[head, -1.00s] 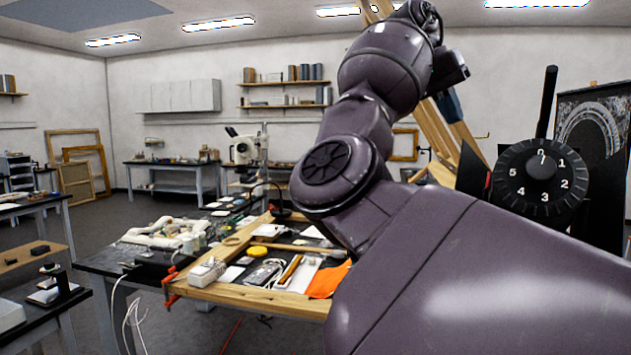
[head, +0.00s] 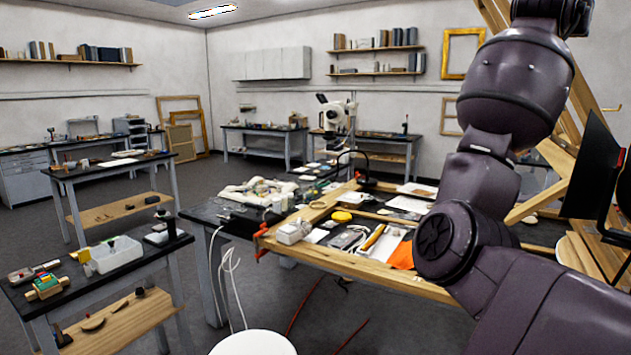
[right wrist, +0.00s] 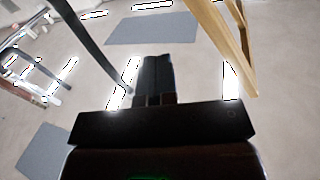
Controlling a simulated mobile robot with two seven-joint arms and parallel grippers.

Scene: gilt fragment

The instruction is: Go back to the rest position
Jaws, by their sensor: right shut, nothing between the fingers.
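My right arm (head: 480,170) is raised along the right side of the head view, bent upward, and its hand runs out of the top of the picture. In the right wrist view my right gripper (right wrist: 156,75) shows with its fingers together and nothing between them. Behind it are the ceiling and its lamps, so it points upward. My left gripper and left arm do not show in either view.
A wooden-edged worktable (head: 400,284) with tools and an orange cloth (head: 401,256) stands beside my arm. A wooden easel (head: 585,90) is behind the arm. A side table (head: 110,270) with trays is at the left. Dark floor (head: 200,190) lies open between the tables.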

